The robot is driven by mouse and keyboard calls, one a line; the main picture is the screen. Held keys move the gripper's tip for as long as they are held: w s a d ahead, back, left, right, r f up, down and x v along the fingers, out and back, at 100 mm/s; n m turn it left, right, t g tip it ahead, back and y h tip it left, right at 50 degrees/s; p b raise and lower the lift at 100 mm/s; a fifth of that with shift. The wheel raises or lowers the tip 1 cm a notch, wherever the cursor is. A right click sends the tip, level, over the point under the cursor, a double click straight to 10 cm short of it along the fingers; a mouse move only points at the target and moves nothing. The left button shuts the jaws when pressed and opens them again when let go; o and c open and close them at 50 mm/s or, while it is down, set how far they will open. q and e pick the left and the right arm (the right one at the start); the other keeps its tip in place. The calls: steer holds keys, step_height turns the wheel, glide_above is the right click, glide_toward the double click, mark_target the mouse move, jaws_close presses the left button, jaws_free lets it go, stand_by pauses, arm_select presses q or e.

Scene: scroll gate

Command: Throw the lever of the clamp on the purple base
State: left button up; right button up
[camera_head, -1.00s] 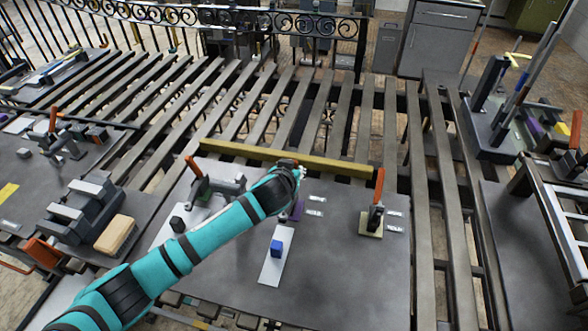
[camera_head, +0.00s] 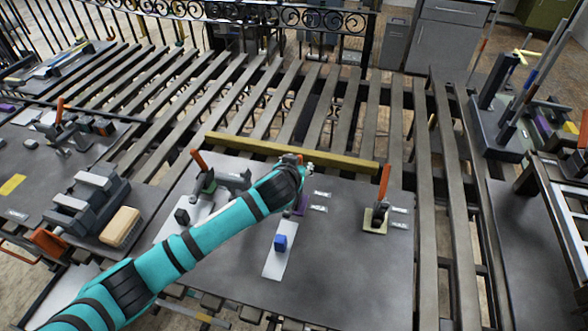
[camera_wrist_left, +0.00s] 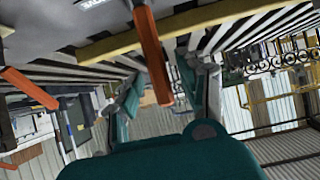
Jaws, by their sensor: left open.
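The purple base (camera_head: 301,206) shows as a small patch on the grey table plate, mostly hidden behind my left wrist in the head view. The clamp on it is hidden there. In the left wrist view an orange lever (camera_wrist_left: 151,50) stands between the two teal fingers of my left gripper (camera_wrist_left: 163,95). The fingers are apart, and a gap shows on both sides of the lever. I cannot tell whether either finger touches it. In the head view my left gripper (camera_head: 298,163) is over the purple base, its fingers barely visible. My right gripper is not in view.
A clamp with an orange lever (camera_head: 384,181) stands on a cream base (camera_head: 375,220) to the right. Another orange-levered clamp (camera_head: 203,178) stands to the left. A yellow bar (camera_head: 290,152) runs behind.

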arm_select(q)
steer(key=v, duration=1.1)
steer(key=shift+s, duration=0.25)
steer(key=shift+a+r, duration=0.1)
